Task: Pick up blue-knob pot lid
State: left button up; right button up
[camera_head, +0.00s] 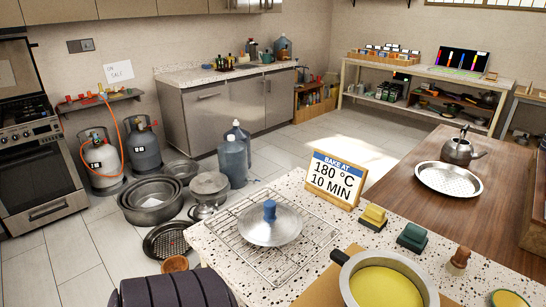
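The pot lid (270,230) is a round silver metal lid with a blue knob (269,208) on top. It lies knob up on a wire rack (240,254) on the speckled counter (300,190) in the head view. Nothing touches its knob. Neither of my grippers shows in this view.
A pot of yellow liquid (385,288) stands right of the lid at the front. A "BAKE AT 180 °C 10 MIN" sign (335,180), a yellow sponge (374,215) and a green sponge (412,236) stand nearby. A wooden table (410,195) holds a perforated pan (448,180) and kettle (458,151).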

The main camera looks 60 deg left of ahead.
aim_at(270, 223)
jog(key=u, duration=1.95)
